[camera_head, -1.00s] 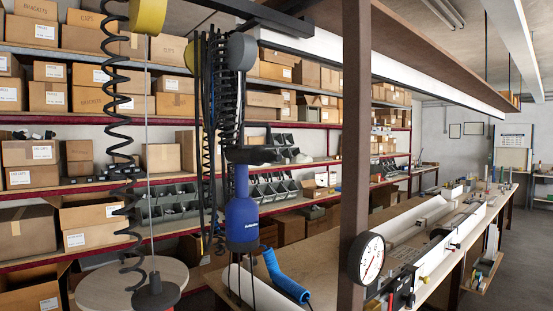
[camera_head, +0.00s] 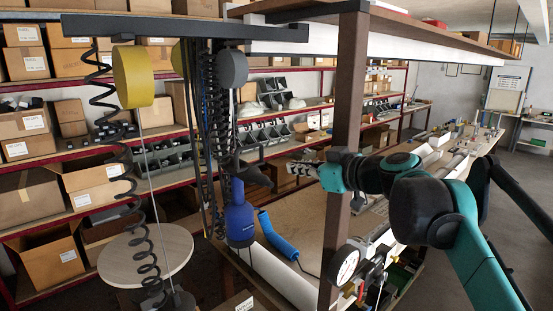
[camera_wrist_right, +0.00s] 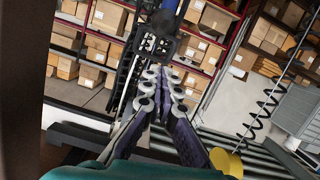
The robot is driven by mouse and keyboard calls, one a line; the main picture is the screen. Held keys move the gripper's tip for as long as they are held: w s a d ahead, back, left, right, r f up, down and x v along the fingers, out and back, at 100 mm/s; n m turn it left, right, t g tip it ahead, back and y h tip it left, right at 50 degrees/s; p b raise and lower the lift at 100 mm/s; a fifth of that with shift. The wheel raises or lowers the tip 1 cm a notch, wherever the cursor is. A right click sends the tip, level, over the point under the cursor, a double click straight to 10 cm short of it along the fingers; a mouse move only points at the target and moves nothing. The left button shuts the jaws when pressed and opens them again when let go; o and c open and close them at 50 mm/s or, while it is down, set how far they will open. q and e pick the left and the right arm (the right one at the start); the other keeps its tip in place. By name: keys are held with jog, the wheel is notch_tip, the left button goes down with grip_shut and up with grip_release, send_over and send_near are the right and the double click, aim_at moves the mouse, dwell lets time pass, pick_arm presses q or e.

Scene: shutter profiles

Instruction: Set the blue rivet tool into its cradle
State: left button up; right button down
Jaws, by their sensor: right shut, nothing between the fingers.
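The blue rivet tool (camera_head: 239,222) hangs upright beneath a grey balancer (camera_head: 231,68), with a dark upper part and a coiled black hose above it. My right gripper (camera_head: 293,168) comes in from the right, just right of the tool's dark upper part. In the right wrist view the fingers (camera_wrist_right: 162,88) are closed together and empty. The tool's dark part (camera_wrist_right: 160,45) is just beyond the fingertips there, with some blue at the top edge. I cannot tell whether they touch. I cannot make out the cradle. My left gripper is not in view.
A yellow balancer (camera_head: 133,76) with a coiled hose hangs at left. A dial gauge (camera_head: 344,265) is by the post. A round table (camera_head: 150,255) is lower left.

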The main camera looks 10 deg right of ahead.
jog(key=p, duration=0.2)
send_over(264, 178)
jog(key=s+d, duration=0.2)
jog(key=s, duration=0.1)
notch_tip(264, 178, down, 2)
jog(key=f, duration=0.4)
jog(key=shift+s+d+f, duration=0.15)
jog(key=shift+d, duration=0.05)
jog(key=shift+a, duration=0.1)
jog(key=shift+f, duration=0.25)
notch_tip(264, 178, down, 52)
jog(key=b, duration=3.1)
